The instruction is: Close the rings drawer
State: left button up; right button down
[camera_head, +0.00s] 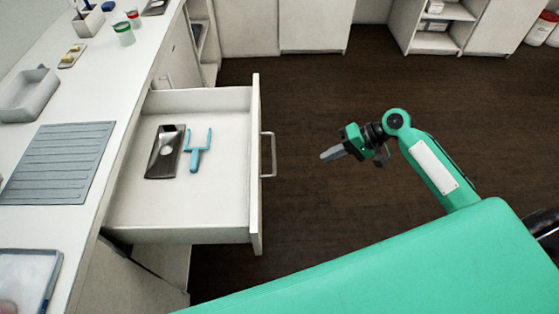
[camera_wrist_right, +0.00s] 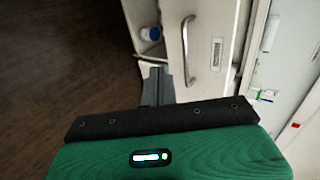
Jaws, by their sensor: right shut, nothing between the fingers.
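The drawer (camera_head: 233,190) is white and stands pulled out from the counter on the left in the head view. Inside lie a dark tray-like item (camera_head: 165,152) and a blue forked tool (camera_head: 198,152). Its front panel has a metal bar handle (camera_head: 268,155). My right gripper (camera_head: 328,154) is shut and empty, to the right of the handle with a gap of floor between. In the right wrist view, the gripper's fingers (camera_wrist_right: 158,85) point toward a white front with a curved handle (camera_wrist_right: 188,50) and a small label (camera_wrist_right: 216,54). My left gripper is not in view.
The counter on the left carries a ribbed grey mat (camera_head: 60,160), a grey tray (camera_head: 30,95) and small cups (camera_head: 124,34). White cabinets (camera_head: 315,25) line the back. The dark wooden floor (camera_head: 300,90) between drawer and arm is clear.

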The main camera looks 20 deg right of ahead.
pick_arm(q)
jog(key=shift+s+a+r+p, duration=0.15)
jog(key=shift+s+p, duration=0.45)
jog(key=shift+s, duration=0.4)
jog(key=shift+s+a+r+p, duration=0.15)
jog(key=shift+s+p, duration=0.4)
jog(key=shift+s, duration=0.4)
pick_arm(e)
jog(key=w+a+f, duration=0.3)
jog(key=a+f, duration=0.1)
jog(key=a, duration=0.7)
jog(key=shift+w+a+f, duration=0.2)
jog(key=shift+f, duration=0.15)
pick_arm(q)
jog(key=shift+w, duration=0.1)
